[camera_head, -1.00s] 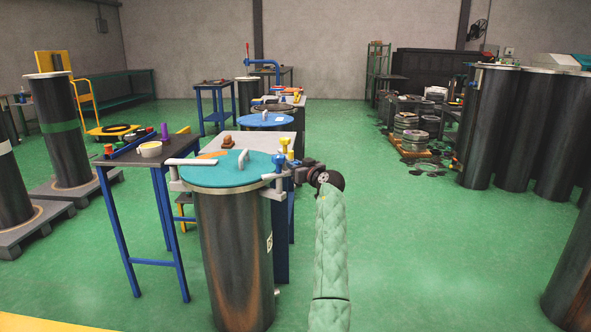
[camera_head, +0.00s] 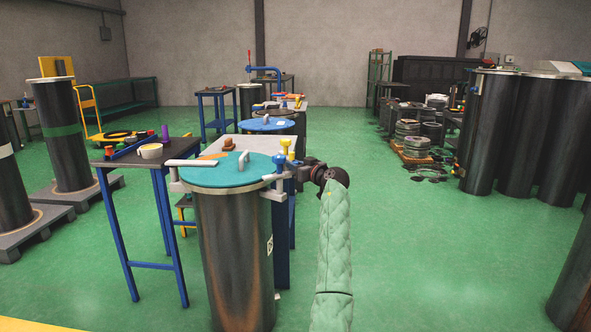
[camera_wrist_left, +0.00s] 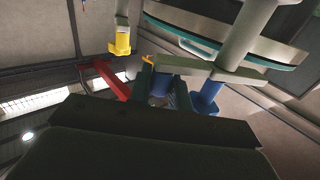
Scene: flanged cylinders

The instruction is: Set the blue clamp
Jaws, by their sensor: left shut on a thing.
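The blue clamp (camera_head: 279,161) sits at the right rim of the teal lid (camera_head: 225,172) on the near dark cylinder (camera_head: 235,255). Its blue end (camera_wrist_left: 205,100) and pale bar (camera_wrist_left: 185,67) show in the left wrist view. My left gripper (camera_head: 297,173) is beside it at the rim, its fingers (camera_wrist_left: 162,92) shut around a blue part; the exact grip is partly hidden. A yellow clamp part (camera_head: 285,145) stands just behind, and shows upper left in the wrist view (camera_wrist_left: 120,43). My right gripper is not in view.
A pale clamp bar (camera_head: 185,162) lies at the lid's left rim. More cylinders stand behind and at the right (camera_head: 490,130).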

